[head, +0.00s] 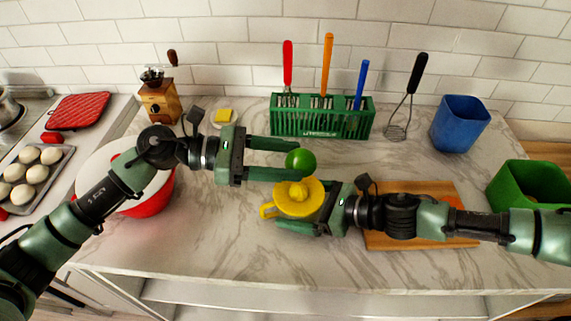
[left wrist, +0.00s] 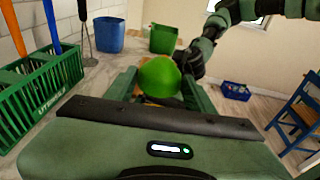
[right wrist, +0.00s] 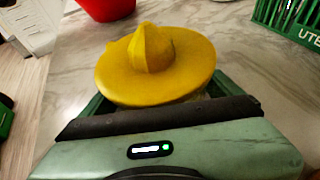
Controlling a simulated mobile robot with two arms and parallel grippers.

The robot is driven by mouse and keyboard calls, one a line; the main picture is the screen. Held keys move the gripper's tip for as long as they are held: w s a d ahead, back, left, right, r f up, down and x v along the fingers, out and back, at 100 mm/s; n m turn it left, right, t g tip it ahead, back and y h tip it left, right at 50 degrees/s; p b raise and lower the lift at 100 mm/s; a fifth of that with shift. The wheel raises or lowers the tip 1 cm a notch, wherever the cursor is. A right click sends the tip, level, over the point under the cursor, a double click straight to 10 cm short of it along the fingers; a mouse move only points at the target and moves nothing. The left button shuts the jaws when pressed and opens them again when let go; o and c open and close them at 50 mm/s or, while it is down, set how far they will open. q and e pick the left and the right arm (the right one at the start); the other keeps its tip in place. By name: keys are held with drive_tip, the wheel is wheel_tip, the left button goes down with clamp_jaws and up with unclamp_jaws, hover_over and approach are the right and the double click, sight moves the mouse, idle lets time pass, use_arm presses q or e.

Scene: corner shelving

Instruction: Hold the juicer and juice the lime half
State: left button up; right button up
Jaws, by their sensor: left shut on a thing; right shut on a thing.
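The green lime half (head: 300,160) is between the fingertips of my left gripper (head: 299,159), which is shut on it; it also shows in the left wrist view (left wrist: 159,78). The lime is above and just behind the juicer in the head view. The yellow juicer (head: 300,198) has a ridged cone and a side handle. My right gripper (head: 290,211) is shut on the juicer from the right. In the right wrist view the juicer (right wrist: 156,70) is upright with its cone up, and no lime shows over it. The lime's cut face is hidden.
A green utensil rack (head: 320,124) stands behind the grippers. A wooden cutting board (head: 420,240) lies under my right arm. A red and white pot (head: 150,205) is at the left. A blue bin (head: 459,124) and a green bin (head: 530,186) stand at the right. The front counter is clear.

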drive_tip(key=o, duration=1.1)
drive_tip(key=shift+o, duration=0.2)
drive_tip(key=v, duration=1.2)
drive_tip(key=shift+a, duration=0.1)
drive_tip(key=shift+s, duration=0.1)
